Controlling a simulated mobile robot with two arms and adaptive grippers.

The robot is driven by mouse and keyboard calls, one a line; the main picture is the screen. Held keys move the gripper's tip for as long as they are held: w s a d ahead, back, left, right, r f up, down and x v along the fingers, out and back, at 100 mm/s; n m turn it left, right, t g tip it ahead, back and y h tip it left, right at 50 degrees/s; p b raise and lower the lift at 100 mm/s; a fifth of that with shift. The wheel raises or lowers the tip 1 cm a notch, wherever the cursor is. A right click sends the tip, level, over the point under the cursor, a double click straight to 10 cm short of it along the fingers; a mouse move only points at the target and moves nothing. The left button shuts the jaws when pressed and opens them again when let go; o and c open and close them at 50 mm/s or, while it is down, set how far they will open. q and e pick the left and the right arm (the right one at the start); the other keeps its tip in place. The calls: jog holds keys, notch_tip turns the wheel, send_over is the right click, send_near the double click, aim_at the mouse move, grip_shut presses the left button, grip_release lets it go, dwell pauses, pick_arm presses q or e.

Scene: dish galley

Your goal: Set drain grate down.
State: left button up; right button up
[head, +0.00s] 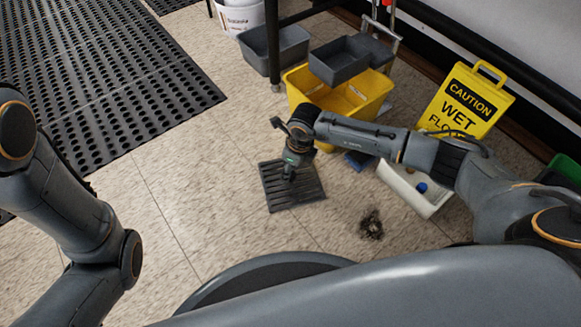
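The drain grate (308,188) is a dark grey slotted square in the middle of the head view, flat-looking and at or just above the tiled floor. My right gripper (289,177) points down over the grate's middle, with its fingertips at the slats. The fingers are small and dark against the grate, so I cannot tell whether they are shut on it or whether the grate is touching the floor. My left arm shows at the left, but its gripper is out of view.
A yellow mop bucket (372,93) with grey trays and a yellow wet floor sign (466,101) stand behind my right arm. A black perforated mat (130,75) covers the left. Floor between mat and grate is clear.

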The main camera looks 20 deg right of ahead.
aim_at(295, 182)
notch_tip(295, 182, up, 8)
jog(key=s+p, duration=0.1)
jog(key=p, duration=0.3)
jog(key=shift+d+p, duration=0.3)
jog(key=shift+d, duration=0.1)
jog(key=shift+f, duration=0.1)
